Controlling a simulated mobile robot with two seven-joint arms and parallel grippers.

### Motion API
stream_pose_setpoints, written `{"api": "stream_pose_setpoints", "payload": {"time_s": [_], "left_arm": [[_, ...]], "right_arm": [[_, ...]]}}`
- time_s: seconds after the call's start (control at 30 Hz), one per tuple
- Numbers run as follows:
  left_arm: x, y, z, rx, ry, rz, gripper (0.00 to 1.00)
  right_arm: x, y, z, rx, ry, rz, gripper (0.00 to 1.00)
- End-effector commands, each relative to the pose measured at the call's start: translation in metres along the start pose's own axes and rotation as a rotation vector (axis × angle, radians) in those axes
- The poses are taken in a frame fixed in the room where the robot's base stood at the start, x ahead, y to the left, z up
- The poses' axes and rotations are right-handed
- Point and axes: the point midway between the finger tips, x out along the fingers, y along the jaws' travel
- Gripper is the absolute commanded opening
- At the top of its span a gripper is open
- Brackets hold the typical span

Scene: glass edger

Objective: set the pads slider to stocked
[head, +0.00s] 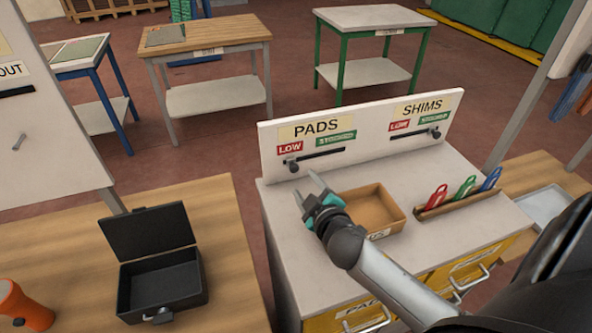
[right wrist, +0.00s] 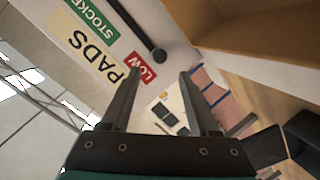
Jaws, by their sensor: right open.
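The pads slider is a dark knob (head: 293,167) on a thin black track in the white upright panel (head: 371,120). The knob is at the left end of the track, under the red LOW label (head: 289,148). The green STOCKED label (head: 336,138) is above the track's right part. In the right wrist view the knob (right wrist: 159,56) shows just beyond the fingertips, between their lines. My right gripper (head: 306,184) is open and empty, in front of and slightly below the knob. I cannot tell if it touches. My left gripper is not in view.
The shims slider knob (head: 436,134) sits at its track's right end. An open wooden box (head: 371,210) lies right of my gripper, and a holder with coloured tools (head: 463,196) further right. An open black case (head: 160,283) stands on the left table.

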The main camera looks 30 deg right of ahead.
Motion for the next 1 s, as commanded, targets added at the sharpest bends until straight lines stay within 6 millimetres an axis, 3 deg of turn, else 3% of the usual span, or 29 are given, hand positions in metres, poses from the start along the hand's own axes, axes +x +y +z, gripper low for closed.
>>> {"api": "stream_pose_setpoints", "payload": {"time_s": [0.5,1.0], "left_arm": [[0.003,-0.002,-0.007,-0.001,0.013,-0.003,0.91],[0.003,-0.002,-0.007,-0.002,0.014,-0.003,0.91]], "right_arm": [[0.071,0.0,0.0,0.0,0.001,0.001,0.61],[0.084,0.0,0.0,0.0,0.0,-0.001,0.61]]}}
